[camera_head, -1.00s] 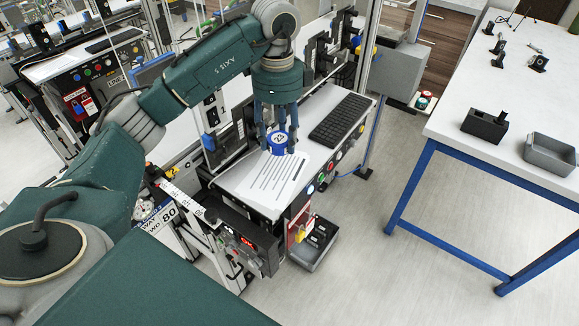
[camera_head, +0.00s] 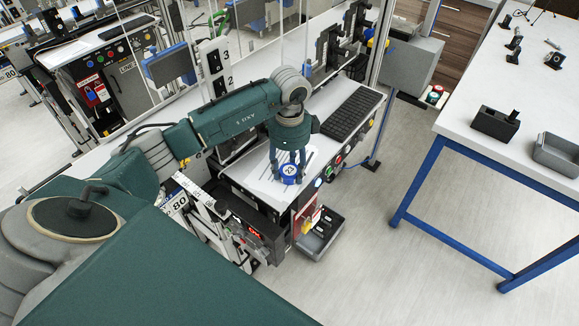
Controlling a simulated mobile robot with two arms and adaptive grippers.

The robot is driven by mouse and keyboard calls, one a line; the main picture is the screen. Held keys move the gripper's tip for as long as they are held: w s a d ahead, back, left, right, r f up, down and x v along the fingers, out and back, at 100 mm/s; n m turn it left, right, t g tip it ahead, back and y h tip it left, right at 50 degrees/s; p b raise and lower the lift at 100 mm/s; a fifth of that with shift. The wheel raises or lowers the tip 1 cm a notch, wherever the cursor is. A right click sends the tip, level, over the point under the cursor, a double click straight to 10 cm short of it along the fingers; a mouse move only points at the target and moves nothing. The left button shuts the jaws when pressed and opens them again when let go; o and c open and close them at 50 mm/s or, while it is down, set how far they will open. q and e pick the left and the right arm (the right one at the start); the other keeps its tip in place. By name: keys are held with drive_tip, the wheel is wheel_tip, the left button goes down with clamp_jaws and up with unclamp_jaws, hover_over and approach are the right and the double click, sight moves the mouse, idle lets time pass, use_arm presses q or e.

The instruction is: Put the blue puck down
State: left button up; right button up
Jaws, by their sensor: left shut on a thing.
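The blue puck (camera_head: 289,170) has a white top with a number on it. My left gripper (camera_head: 288,163) is shut on it, fingers pointing down, over the front part of the white console top (camera_head: 322,107). I cannot tell whether the puck touches the surface or hangs just above it. A printed white sheet (camera_head: 265,186) lies on the console top, partly hidden by the gripper. My right gripper is not in view.
A black keyboard (camera_head: 350,115) lies on the console behind the gripper. Buttons line the console's front edge. A grey tray (camera_head: 322,236) with dark items sits below. A white table (camera_head: 470,100) with blue legs stands at the right, across open floor.

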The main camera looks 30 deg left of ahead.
sight(290, 170)
use_arm(q)
drive_tip(key=o, duration=1.2)
drive_tip(key=shift+f, duration=0.1)
drive_tip(key=shift+r, duration=0.55)
drive_tip(key=shift+r+b, duration=1.55)
drive_tip(key=shift+r, duration=4.1)
